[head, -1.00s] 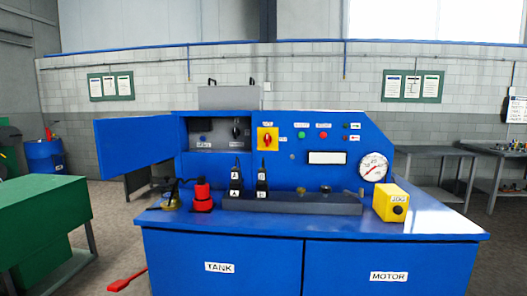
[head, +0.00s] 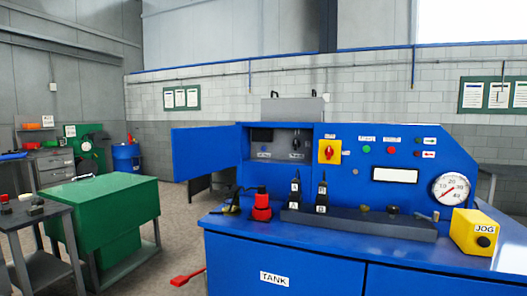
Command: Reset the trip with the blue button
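The blue machine (head: 335,245) stands at centre right, with its cabinet door (head: 201,153) swung open to the left. Inside the open cabinet (head: 282,170) a small blue button (head: 264,148) shows above a label too small to read. A dark panel sits above the button and a black rotary knob (head: 296,143) is to its right. Neither of my grippers shows in the head view.
A red rotary switch on a yellow plate (head: 329,152) is right of the cabinet. Black levers, a red plug (head: 262,206) and a yellow JOG box (head: 475,232) stand on the machine top. A green bench (head: 110,205) is left, with floor between.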

